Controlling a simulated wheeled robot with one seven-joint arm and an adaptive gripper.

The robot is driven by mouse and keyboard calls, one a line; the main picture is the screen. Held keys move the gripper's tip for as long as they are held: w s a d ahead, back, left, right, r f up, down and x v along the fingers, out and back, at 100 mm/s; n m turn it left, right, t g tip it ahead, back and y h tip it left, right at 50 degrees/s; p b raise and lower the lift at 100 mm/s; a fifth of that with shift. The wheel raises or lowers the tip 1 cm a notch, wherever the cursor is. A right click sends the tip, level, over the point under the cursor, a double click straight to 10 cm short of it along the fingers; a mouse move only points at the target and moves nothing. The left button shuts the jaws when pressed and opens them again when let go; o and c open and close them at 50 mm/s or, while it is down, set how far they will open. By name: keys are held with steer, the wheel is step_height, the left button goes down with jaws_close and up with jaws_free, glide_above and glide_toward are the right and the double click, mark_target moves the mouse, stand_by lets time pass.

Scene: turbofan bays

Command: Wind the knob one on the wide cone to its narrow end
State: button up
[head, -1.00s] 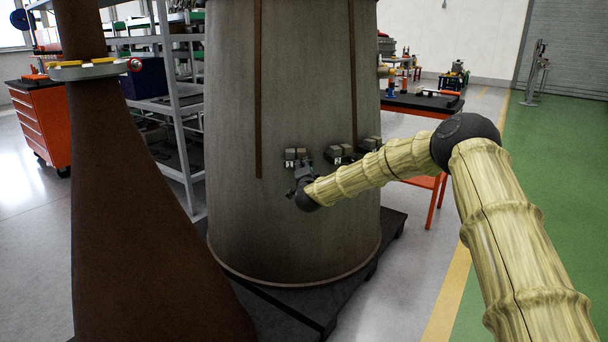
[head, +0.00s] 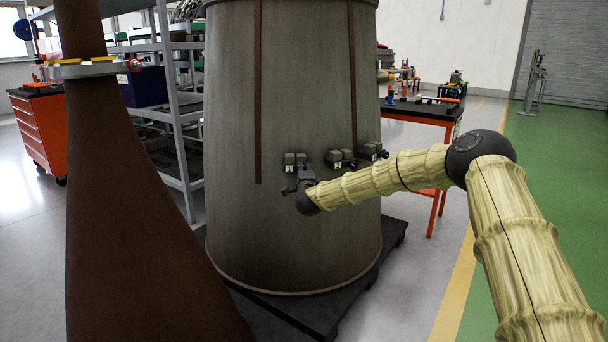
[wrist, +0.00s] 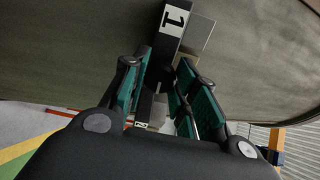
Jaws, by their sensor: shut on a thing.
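The wide grey cone (head: 310,230) stands upright, narrowing upward, in the middle of the head view. Knob one's block (head: 291,159), with a white label "1", is on the cone's lower face, leftmost of three such blocks. In the wrist view the dark block of knob one (wrist: 173,42) shows its label at the top. My gripper (head: 304,176) is at knob one, just below and right of the label. In the wrist view my gripper (wrist: 168,85) has its green-padded fingers on either side of the dark knob, shut on it. The knob is mostly hidden between them.
Blocks two (head: 336,159) and three (head: 370,151) sit close to the right on the cone. A brown flared column (head: 140,220) stands at the near left. A dark pallet (head: 335,300) lies under the cone. An orange-legged bench (head: 425,112) stands behind at right.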

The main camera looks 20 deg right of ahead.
steer(key=shift+f, duration=0.1)
steer(key=o, duration=1)
steer(key=shift+s, duration=0.1)
steer(key=v, duration=1.2)
